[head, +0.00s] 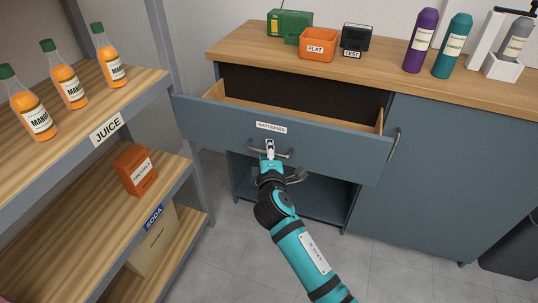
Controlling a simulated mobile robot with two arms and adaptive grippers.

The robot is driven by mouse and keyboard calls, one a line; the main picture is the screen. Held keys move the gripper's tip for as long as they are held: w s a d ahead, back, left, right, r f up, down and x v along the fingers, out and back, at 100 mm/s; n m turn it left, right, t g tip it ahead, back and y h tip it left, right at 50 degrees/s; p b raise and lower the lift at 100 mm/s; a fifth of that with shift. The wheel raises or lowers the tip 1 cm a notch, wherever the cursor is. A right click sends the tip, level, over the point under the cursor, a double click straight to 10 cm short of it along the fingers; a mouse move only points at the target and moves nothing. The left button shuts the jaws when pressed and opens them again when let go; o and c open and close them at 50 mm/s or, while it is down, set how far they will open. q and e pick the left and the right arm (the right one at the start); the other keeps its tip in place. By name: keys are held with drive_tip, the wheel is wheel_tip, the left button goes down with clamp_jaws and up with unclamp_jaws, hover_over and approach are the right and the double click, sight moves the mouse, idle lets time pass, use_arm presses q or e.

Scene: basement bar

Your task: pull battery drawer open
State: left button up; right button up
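The battery drawer (330,143) is a blue-grey drawer with a "BATTERIES" label (271,128) on its front. It stands pulled out from the cabinet under the wooden counter, and its wooden side walls and dark inside show. Its metal handle (285,154) is on the front below the label. My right gripper (269,150) is at the middle of this handle, and its fingertips appear closed around the bar. The teal arm comes up from the bottom right and hides part of the shelf below. My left gripper is not in view.
An orange "FLAT" bin (319,44), a dark "TEST" device (355,38), a green box (290,25) and bottles (421,41) stand on the counter (400,80). A shelf rack (108,126) with juice bottles stands close on the left. Grey floor (225,255) is clear in front.

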drive_tip(key=s+d+r, duration=0.1)
drive_tip(key=s+r, duration=0.1)
drive_tip(key=s, duration=0.9)
drive_tip(key=shift+s, duration=0.4)
